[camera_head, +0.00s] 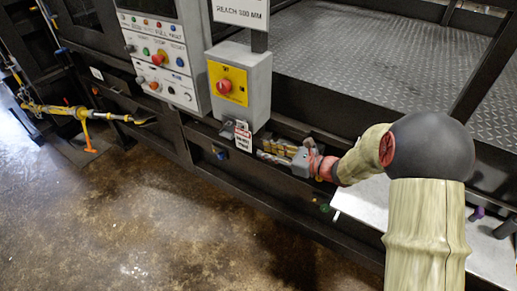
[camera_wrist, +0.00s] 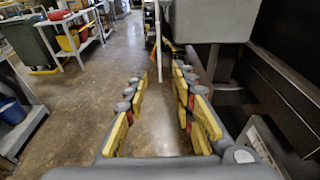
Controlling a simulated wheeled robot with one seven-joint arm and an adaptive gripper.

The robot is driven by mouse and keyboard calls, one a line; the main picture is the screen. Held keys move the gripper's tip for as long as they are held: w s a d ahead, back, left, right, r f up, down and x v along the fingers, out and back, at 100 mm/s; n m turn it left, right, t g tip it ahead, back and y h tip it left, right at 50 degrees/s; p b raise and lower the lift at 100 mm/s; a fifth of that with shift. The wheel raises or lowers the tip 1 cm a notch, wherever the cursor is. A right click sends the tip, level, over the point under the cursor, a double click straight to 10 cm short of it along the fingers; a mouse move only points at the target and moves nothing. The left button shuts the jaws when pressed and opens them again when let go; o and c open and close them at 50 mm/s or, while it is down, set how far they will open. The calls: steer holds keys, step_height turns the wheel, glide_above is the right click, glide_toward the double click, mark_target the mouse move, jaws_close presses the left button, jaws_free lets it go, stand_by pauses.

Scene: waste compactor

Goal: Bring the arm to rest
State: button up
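My arm shows at the right of the head view, with a pale sleeved link, a dark round joint and a red-and-grey wrist. It reaches left along the front of the compactor (camera_head: 217,137). My gripper (camera_head: 276,151) is at its end, below the yellow-faced stop box and close to the dark front frame; contact cannot be told. In the wrist view my gripper (camera_wrist: 159,82) has its yellow-padded fingers apart, with bare floor between them. It holds nothing.
The stop box (camera_head: 240,85) and a button panel (camera_head: 160,60) stand above my gripper. A yellow pole-like tool (camera_head: 75,112) is at the left. A pale surface (camera_head: 350,202) lies under my arm. Open floor (camera_head: 130,220) fills the front; the wrist view shows carts (camera_wrist: 88,38) and a green bin (camera_wrist: 30,42).

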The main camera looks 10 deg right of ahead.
steer(key=v, duration=0.7)
steer(key=s+a+f+n+g+h, duration=0.1)
steer(key=s+f+n+g+h, duration=0.2)
steer(key=s+n, duration=0.55)
steer(key=s+f+n+g+h, duration=0.15)
steer(key=s+n+g, duration=0.4)
steer(key=s, duration=0.55)
steer(key=s+d+r+n+h+b, duration=0.2)
steer(key=s+d+r+n+h, duration=0.35)
steer(key=s+n, duration=0.25)
step_height(320, 180, up, 7)
steer(key=s+n+t+h+b, duration=0.1)
steer(key=s+n+t+h, duration=0.1)
steer(key=n+t, duration=0.1)
steer(key=shift+a+r+n+t+b, duration=0.3)
steer(key=shift+a+t+b, duration=0.1)
steer(key=shift+t, duration=0.35)
